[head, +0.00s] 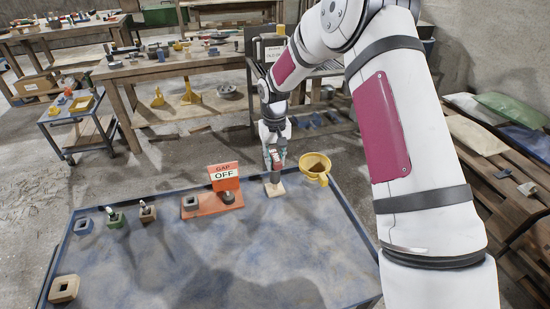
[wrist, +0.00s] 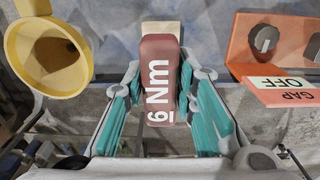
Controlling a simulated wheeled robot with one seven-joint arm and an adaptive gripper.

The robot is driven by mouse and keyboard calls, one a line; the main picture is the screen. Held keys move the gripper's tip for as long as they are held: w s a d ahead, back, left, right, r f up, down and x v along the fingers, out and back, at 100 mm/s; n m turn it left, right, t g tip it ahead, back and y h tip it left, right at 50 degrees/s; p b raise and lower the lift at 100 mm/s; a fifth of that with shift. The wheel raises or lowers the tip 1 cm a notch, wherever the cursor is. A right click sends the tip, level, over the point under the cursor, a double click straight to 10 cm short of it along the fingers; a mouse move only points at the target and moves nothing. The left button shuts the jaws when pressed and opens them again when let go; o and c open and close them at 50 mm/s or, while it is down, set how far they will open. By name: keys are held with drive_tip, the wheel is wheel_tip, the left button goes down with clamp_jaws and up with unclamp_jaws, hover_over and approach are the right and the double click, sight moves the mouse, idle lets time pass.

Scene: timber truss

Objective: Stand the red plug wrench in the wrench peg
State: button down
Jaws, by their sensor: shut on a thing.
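My gripper (head: 275,156) is shut on the red plug wrench (head: 277,176) near the far edge of the blue-grey table. In the wrist view the wrench (wrist: 160,62) has a red top with white "Nm" lettering and sits between the teal finger pads. A pale wooden block (head: 274,190) is directly below the wrench; its edge shows in the wrist view (wrist: 161,28). I cannot tell whether the wrench stands in this block or just above it. The wrench's lower end is hidden. No peg is clearly identifiable apart from this block.
A yellow cup (head: 318,166) stands close right of the gripper. An orange holder (head: 212,204) with a "GAP OFF" sign (head: 224,176) stands left. Small grey (head: 83,226), green (head: 117,220) and brown (head: 147,213) blocks and a wooden socket block (head: 64,288) lie farther left. The table's middle is clear.

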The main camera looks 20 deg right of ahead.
drive_tip(key=shift+f, duration=0.65)
drive_tip(key=shift+f+b, duration=0.5)
drive_tip(key=shift+f, duration=0.6)
drive_tip(key=c, duration=1.2)
unclamp_jaws()
